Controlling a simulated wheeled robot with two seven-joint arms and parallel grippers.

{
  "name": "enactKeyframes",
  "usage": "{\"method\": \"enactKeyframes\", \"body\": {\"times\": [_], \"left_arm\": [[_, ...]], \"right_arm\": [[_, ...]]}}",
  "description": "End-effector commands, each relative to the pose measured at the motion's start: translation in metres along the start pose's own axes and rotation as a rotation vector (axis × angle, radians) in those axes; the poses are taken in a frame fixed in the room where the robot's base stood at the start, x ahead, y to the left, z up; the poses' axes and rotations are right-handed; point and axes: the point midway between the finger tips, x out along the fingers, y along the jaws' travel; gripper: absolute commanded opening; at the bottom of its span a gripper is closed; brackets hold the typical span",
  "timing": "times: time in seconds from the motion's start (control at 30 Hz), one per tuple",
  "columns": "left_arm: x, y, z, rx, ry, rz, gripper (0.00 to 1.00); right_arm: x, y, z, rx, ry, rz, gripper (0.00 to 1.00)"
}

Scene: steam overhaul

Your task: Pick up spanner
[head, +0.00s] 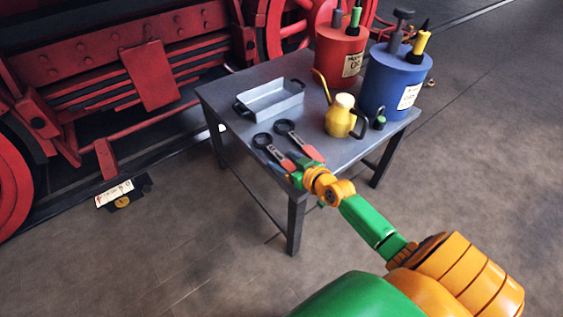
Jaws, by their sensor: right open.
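Two spanners lie side by side on the grey table (222,93), near its front left edge. The left spanner (272,150) and the right spanner (297,139) each have a dark ring end pointing away and a red handle end nearer to me. My right gripper (296,177) is at the near handle ends, over the table's front edge. Its fingers are small and partly hidden by my wrist, and it is open. I cannot tell whether it touches a spanner. My left gripper is out of view.
A grey metal tray (272,110) is behind the spanners. A yellow oil can (339,117) stands to their right. A blue drum (391,85) and a red drum (338,62) stand at the back right. A red locomotive (150,75) fills the left background. The floor in front is clear.

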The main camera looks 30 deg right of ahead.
Motion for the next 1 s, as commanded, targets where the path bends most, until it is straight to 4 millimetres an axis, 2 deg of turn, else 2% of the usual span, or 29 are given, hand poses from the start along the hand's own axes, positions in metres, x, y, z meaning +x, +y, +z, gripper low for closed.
{"method": "enactKeyframes", "body": {"times": [0.07,0.33,1.0], "left_arm": [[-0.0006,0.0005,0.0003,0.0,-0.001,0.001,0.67],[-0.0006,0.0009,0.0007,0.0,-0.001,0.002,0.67],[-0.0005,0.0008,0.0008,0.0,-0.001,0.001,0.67]], "right_arm": [[-0.0004,0.0001,-0.0006,0.0,0.0,0.0,0.72],[-0.0007,0.0003,-0.0007,0.0,0.001,0.001,0.0],[-0.0007,0.0004,-0.0006,-0.001,0.001,0.001,0.0]]}}
